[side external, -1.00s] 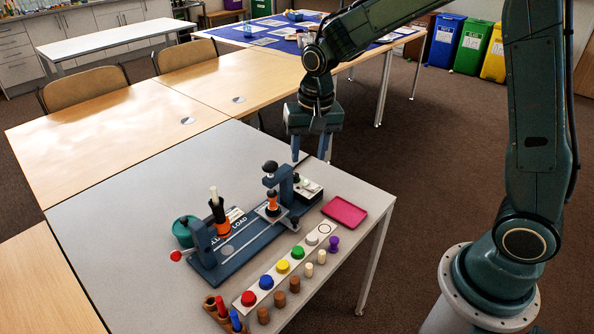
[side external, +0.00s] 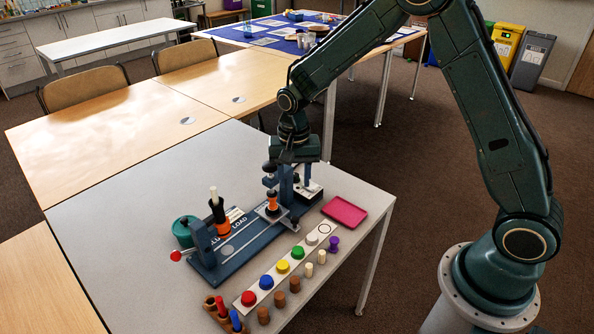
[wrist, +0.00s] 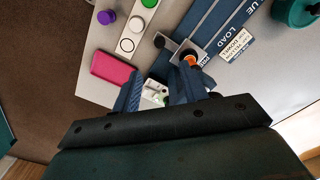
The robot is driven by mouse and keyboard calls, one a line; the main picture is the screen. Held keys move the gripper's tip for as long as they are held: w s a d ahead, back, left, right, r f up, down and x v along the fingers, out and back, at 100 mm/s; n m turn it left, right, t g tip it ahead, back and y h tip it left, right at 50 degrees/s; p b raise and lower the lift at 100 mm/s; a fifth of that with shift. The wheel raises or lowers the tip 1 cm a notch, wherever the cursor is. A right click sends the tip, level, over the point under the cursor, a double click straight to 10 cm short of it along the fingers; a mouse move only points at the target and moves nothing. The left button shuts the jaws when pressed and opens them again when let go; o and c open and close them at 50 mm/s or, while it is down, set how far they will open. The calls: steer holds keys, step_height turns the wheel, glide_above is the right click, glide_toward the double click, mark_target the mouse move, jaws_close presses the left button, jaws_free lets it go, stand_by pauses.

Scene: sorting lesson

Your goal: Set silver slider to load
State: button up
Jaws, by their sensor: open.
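The silver slider (side external: 289,218) is a small metal plate at the press end of a dark blue fixture (side external: 240,250), under the upright press post. An orange and black piece (side external: 272,203) stands on it. In the wrist view the slider (wrist: 178,47) lies ahead of the fingers, with a dark knob (wrist: 159,41) at its end. The LOAD label (side external: 238,220) is along the fixture, left of the slider. My gripper (side external: 300,178) is behind the press post, partly hidden by it. In the wrist view my gripper (wrist: 157,88) is open, a white switch box (wrist: 154,92) showing between its fingers.
A pink tray (side external: 344,211) lies at the table's right. A white strip of coloured buttons (side external: 283,267) and several pegs stand in front of the fixture. A teal round container (side external: 183,232) is at its left end. The table behind the fixture is clear.

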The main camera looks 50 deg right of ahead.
mark_target(295, 218)
step_height(295, 218, down, 13)
steer(key=shift+r, duration=0.1)
stand_by(0.6)
jaws_close()
